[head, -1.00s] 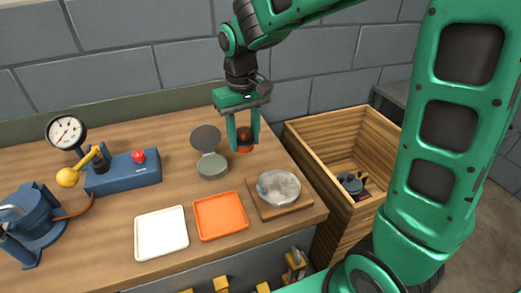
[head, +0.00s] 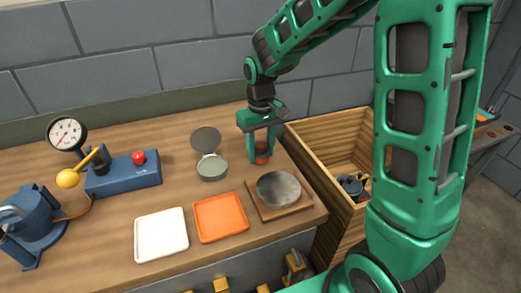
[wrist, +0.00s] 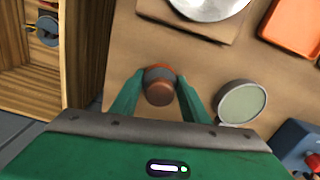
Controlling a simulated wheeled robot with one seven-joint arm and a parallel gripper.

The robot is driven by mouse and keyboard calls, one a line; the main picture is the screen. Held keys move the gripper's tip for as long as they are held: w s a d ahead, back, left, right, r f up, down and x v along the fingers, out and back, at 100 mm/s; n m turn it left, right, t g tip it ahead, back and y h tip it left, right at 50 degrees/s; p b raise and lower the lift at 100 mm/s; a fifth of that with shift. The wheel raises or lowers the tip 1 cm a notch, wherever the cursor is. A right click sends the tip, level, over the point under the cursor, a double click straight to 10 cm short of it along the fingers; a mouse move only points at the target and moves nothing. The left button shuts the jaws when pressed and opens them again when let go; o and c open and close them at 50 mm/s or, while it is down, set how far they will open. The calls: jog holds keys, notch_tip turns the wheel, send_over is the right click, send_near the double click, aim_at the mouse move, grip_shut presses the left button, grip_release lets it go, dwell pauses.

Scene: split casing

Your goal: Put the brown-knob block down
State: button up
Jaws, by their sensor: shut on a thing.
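The brown-knob block (wrist: 160,92) is between the two fingers of my gripper (wrist: 160,95) in the wrist view, its brown round knob facing the camera and an orange-red part showing behind it. In the head view my gripper (head: 262,158) points down near the right end of the workbench, shut on the block (head: 262,159), which is partly hidden by the fingers. I cannot tell whether the block touches the bench top.
The round metal plate on a wooden board (head: 279,189) lies in front of my gripper. An open-lidded round case (head: 212,168) stands to the left. An orange tray (head: 220,217), a white tray (head: 161,234) and a wooden crate (head: 310,178) with dark items are near.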

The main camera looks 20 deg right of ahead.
aim_at(261, 144)
jog(key=shift+s+f, duration=0.1)
jog(key=shift+f, duration=0.2)
jog(key=o, duration=1)
jog(key=shift+s+f, duration=0.15)
jog(key=shift+s, duration=0.05)
jog(key=shift+w+r, duration=0.2)
jog(key=shift+r, duration=0.15)
notch_tip(261, 144, up, 12)
jog(key=shift+w+r, duration=0.15)
jog(key=s+d+m, duration=0.5)
jog(key=s+d, duration=0.8)
jog(key=s, duration=0.2)
jog(key=s+d+f+m, duration=0.1)
jog(key=s, duration=0.3)
jog(key=s+d+f+m, duration=0.1)
jog(key=s+d, duration=0.1)
jog(key=s, duration=0.3)
jog(key=s+d+f+m, duration=0.1)
jog(key=s+f, duration=0.1)
jog(key=s, duration=0.2)
jog(key=shift+s+d+f, duration=0.1)
jog(key=shift+s+d, duration=0.15)
jog(key=shift+d, duration=0.05)
